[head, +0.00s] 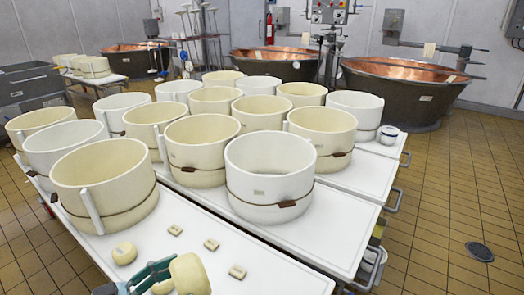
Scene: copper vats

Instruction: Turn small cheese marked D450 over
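A small pale yellow cheese (190,273) is tilted up at the bottom edge of the head view. My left gripper (164,274), with teal fingers, comes in from the lower left and appears shut on its left side. The cheese's lower end is cut off by the frame. Another small round cheese (124,253) lies flat on the white table just left of and behind the gripper, apart from it. No D450 marking can be read on either. My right gripper is not in view.
Small pale blocks (211,244) lie on the white table (275,265) beside the held cheese. Large banded hoops (270,177) crowd the table behind. Copper vats (405,90) stand beyond.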

